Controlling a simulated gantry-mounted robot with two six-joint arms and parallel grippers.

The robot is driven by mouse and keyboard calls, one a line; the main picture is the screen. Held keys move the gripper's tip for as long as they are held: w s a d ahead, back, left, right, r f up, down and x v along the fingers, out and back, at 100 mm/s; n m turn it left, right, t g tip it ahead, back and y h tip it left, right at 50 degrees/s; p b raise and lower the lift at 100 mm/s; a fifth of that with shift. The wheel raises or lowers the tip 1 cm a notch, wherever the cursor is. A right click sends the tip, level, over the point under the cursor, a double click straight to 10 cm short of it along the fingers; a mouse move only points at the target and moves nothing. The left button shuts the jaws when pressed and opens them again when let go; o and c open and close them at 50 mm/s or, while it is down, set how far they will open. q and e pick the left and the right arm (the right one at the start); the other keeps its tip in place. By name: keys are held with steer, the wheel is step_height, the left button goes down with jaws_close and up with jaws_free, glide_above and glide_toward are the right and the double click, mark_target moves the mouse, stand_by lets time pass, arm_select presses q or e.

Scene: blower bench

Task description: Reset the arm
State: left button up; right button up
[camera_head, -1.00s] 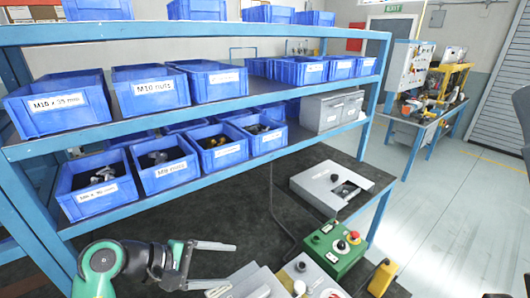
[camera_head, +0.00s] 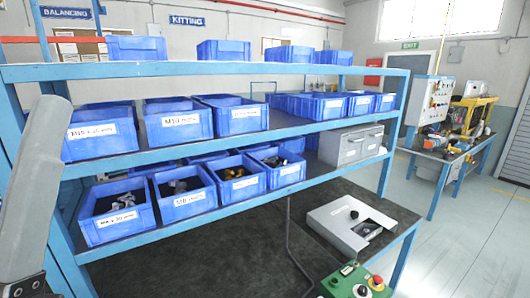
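A grey, finger-like part, which looks like part of my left gripper (camera_head: 38,185), stands large and close at the left edge of the head view. It points upward in front of the shelf's left end. A dark mount shows at its bottom. Only one such part is in frame, so I cannot tell whether the gripper is open or shut, and I see nothing held. My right gripper is not in view.
A blue shelf rack (camera_head: 225,62) holds several labelled blue bins, such as the M10 nuts bin (camera_head: 180,126). A grey box (camera_head: 352,231) and a green control box (camera_head: 352,283) are on the dark bench. A second bench (camera_head: 455,158) stands at the back right, with open floor between.

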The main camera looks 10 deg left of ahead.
arm_select(q)
steer(key=w+d+f+n+g+h, duration=0.1)
steer(key=w+f+n+g+h, duration=0.1)
steer(key=w+f, duration=0.1)
step_height(320, 180, up, 27)
steer(key=p, duration=2.6)
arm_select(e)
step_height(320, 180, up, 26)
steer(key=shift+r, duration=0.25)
